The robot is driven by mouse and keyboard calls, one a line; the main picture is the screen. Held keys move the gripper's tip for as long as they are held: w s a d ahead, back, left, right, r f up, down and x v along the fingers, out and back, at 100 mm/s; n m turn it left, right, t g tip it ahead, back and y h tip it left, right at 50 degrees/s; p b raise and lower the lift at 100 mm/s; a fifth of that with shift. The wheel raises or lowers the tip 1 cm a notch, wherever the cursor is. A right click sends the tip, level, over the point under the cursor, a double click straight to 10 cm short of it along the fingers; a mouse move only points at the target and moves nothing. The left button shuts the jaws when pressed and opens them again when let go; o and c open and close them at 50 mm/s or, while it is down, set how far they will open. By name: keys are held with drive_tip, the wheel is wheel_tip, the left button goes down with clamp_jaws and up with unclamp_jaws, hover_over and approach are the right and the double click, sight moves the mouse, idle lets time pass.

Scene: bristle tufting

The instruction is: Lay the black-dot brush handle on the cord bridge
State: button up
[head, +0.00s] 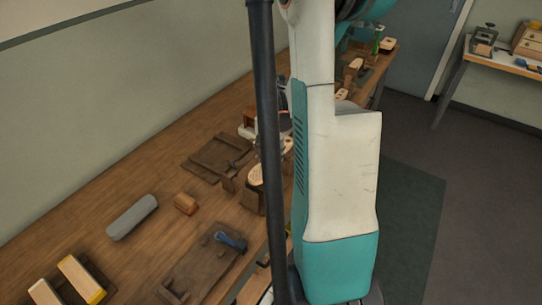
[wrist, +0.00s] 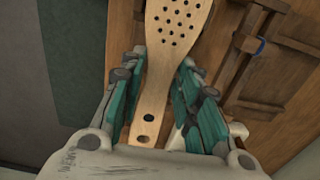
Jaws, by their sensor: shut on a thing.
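The brush handle (wrist: 150,95) is pale wood with a wide head full of dark holes. A black dot shows on its narrow neck, above an open hole near the butt end. My gripper (wrist: 163,62) has its teal fingers on both sides of the neck and is shut on it; the head points away from my wrist. A dark wooden frame with a blue ring (wrist: 261,46) stands to the right in the wrist view; I cannot tell whether it is the cord bridge. In the head view my arm hides much of the work area, and the gripper is not clearly visible.
In the head view, a perforated pale wooden piece (head: 256,174) shows beside my arm. A dark tray (head: 212,158), a grey rounded bar (head: 132,217), a small brown block (head: 185,204) and a blue tool (head: 231,240) lie on the bench. Bare wood lies between them.

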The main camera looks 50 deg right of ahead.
sight(271, 159)
drive_tip(key=shift+f, duration=0.1)
idle(0.3)
drive_tip(key=shift+f+b, duration=1.1)
drive_tip(key=shift+f, duration=0.15)
drive_tip(key=shift+f+b, duration=0.35)
idle(0.3)
drive_tip(key=o, duration=1.1)
drive_tip(key=shift+o, duration=0.5)
drive_tip(key=o, duration=0.3)
drive_tip(key=shift+o, duration=0.2)
drive_tip(key=shift+r, duration=0.1)
